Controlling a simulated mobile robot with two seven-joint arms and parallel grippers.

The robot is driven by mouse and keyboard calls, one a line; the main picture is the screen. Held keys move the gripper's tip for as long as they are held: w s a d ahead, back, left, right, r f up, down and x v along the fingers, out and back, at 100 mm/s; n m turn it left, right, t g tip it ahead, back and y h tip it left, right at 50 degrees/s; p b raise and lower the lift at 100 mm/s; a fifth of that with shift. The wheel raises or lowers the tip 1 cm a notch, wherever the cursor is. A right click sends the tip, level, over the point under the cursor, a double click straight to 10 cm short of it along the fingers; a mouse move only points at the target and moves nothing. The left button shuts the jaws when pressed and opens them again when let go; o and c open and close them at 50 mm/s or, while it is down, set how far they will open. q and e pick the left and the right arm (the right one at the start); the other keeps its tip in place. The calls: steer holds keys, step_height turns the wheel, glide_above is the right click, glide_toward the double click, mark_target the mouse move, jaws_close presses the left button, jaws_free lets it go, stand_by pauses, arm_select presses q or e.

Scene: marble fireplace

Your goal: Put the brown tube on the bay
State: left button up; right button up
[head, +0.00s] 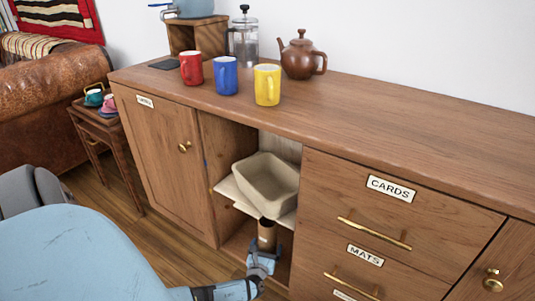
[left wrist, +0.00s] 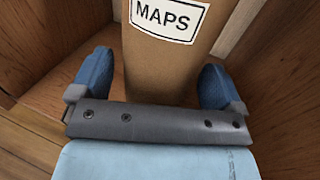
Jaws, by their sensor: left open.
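The brown tube (head: 267,230) stands in the lower part of the sideboard's open bay (head: 239,246), below a shelf with a beige bin. In the left wrist view the tube (left wrist: 165,70) fills the middle and bears a white "MAPS" label. My left gripper (head: 264,255) is at the front of the bay, at the tube. Its blue fingers (left wrist: 153,85) are open, one on each side of the tube, with a gap visible at least on the left. The tube's top is partly hidden by the shelf and bin. My right gripper is not in view.
The beige bin (head: 268,186) sits on the pale shelf (head: 232,191) just above. A closed door (head: 160,150) and drawers (head: 375,230) flank the bay. Red (head: 191,68), blue (head: 225,76) and yellow (head: 267,85) mugs stand on top; the counter's right side is clear.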

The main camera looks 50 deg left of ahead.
arm_select(q)
steer(key=p+v, duration=0.3)
steer(key=v, duration=0.7)
steer(key=shift+s+d, duration=0.25)
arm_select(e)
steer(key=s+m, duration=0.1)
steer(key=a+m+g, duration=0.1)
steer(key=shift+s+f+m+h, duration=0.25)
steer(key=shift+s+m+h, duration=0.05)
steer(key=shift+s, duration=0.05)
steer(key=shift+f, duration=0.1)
arm_select(q)
steer(key=shift+s, duration=0.1)
